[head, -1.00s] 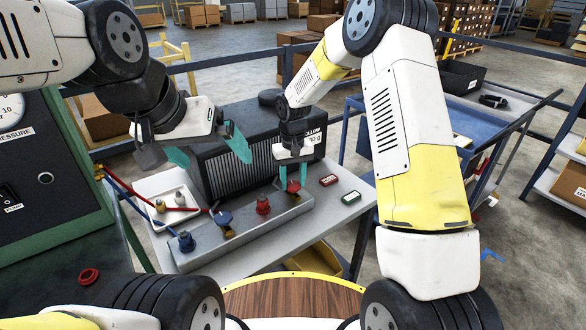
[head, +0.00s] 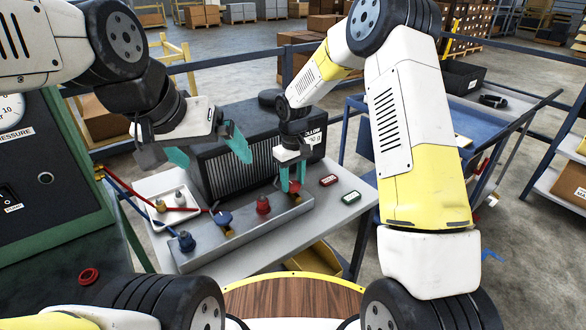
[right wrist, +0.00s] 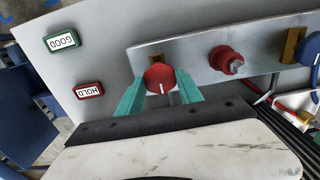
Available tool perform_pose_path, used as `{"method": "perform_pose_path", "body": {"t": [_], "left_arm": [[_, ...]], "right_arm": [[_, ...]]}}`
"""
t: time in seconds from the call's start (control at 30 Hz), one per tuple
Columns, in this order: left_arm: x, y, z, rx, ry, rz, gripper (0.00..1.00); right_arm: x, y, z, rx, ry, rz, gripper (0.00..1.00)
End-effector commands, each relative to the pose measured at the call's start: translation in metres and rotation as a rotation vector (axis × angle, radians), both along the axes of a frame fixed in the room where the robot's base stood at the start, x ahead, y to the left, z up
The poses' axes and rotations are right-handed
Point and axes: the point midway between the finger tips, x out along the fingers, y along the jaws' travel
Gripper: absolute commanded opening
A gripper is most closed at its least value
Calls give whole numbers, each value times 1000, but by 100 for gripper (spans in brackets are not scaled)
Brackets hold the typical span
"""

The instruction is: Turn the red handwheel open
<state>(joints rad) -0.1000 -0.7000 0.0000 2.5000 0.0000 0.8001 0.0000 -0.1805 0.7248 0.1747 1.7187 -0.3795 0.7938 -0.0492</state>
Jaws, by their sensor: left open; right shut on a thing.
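The red handwheel (right wrist: 160,77) is a round red knob with a white mark line, at the end of the grey manifold block (right wrist: 195,50). My right gripper (right wrist: 160,92) has its two teal fingers on either side of the wheel and is shut on it. In the head view, the right gripper (head: 292,176) points down at the block's right end, and only a little red of the handwheel (head: 294,187) shows between the fingers. My left gripper (head: 209,150) is open and empty, above the left part of the bench, apart from the block.
A red fitting (head: 263,205), a blue wheel (head: 222,218) and a blue fitting (head: 187,241) sit along the block. A white tray (head: 157,222) with hoses is at left. A black radiator (head: 250,150) stands behind. GOOD (head: 351,198) and HOLD (head: 328,181) tags lie right.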

Motion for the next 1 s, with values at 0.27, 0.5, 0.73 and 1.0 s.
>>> {"method": "perform_pose_path", "body": {"t": [0.27,0.5,0.73,1.0], "left_arm": [[0,0,0,0,0,0,100],[0,0,0,0,0,0,100],[0,0,0,0,0,0,100],[0,0,0,0,0,0,100]], "right_arm": [[1,0,1,0,-4,1,64],[1,0,1,0,-1,0,64],[1,0,23,1,-5,-1,64],[1,0,66,1,-4,-1,64]]}}
